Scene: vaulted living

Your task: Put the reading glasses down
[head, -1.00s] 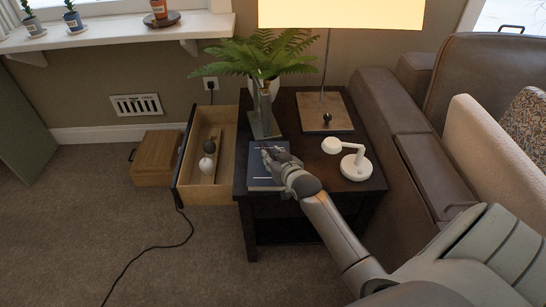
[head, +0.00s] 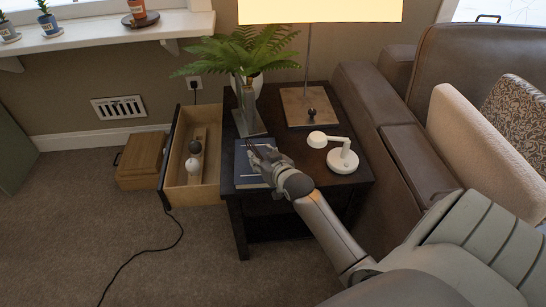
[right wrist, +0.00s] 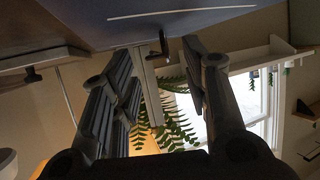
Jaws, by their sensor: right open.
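My right gripper (head: 262,153) is open over the dark blue book (head: 250,177), which lies on the dark side table. In the right wrist view my right gripper (right wrist: 160,62) has its two fingers spread, with the blue book (right wrist: 200,22) close at the top of the picture. A small dark curved piece (right wrist: 163,45) shows between the fingertips, against the book. It may be part of the reading glasses, but I cannot make out the whole pair. In the head view the gripper covers that spot. My left gripper is not in view.
The side table (head: 310,173) also holds a white desk lamp (head: 342,160), a larger lamp's base (head: 308,106), a glass piece (head: 249,112) and a fern (head: 236,58). An open drawer (head: 211,170) sticks out left. A sofa (head: 385,125) stands close on the right.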

